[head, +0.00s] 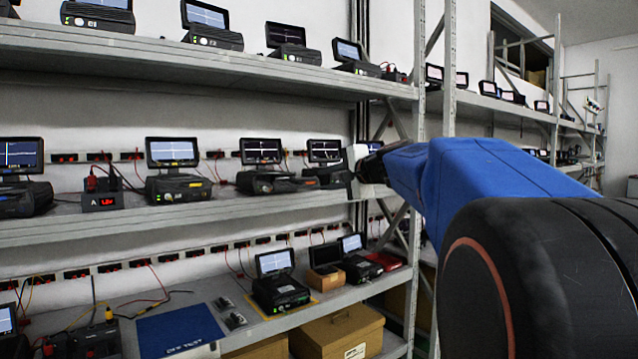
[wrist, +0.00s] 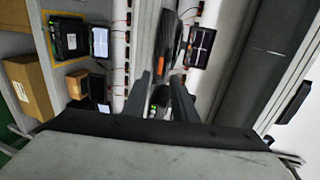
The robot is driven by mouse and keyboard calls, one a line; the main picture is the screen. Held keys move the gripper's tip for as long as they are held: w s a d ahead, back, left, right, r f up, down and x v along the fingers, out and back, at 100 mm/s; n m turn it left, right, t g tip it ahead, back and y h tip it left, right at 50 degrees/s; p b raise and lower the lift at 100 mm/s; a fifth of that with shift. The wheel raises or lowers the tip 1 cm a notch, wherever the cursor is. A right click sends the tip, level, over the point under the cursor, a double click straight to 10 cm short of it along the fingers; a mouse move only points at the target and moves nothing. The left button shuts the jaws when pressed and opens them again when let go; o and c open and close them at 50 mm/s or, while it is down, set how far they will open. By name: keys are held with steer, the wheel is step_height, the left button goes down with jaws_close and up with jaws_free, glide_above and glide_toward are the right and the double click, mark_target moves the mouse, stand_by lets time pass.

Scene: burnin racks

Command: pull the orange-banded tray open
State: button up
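A dark device with an orange strip (wrist: 160,60), which I take to be the orange-banded tray, lies just past my gripper (wrist: 161,82) in the wrist view. My gripper's two dark fingers are apart, and no object is clearly held between them. Whether a finger touches the device is unclear. In the head view my gripper is at the right end of the middle shelf, largely hidden by my arm. A small orange mark shows on the dark device (head: 322,171) there, under a lit screen.
Several screened devices stand along the middle shelf (head: 100,226), with sockets and cables behind. The upper shelf (head: 200,72) runs above. Below are a blue mat (head: 178,330) and cardboard boxes (head: 345,333). A grey rack post (head: 449,70) stands near my arm.

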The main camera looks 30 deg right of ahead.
steer(key=v, duration=1.1)
steer(key=s+a+f+n+g+y, duration=0.1)
steer(key=s+a+f+n+g, duration=0.25)
steer(key=a+f, duration=0.65)
steer(key=s+a+f+n+g+y, duration=0.1)
steer(key=s+a+f+n+g, duration=0.2)
steer(key=a+f, duration=0.65)
steer(key=s+a+f+n+g+h, duration=0.1)
steer(key=s+f+n, duration=0.4)
steer(key=f, duration=0.6)
steer(key=s+a+f+n+g+h, duration=0.1)
steer(key=s+a+f+n+g, duration=0.1)
steer(key=s+f+n, duration=0.4)
steer(key=s+f+g, duration=0.1)
steer(key=s+f, duration=0.3)
steer(key=f, duration=0.1)
steer(key=shift+a+f+h, duration=0.3)
steer(key=shift+f, duration=0.1)
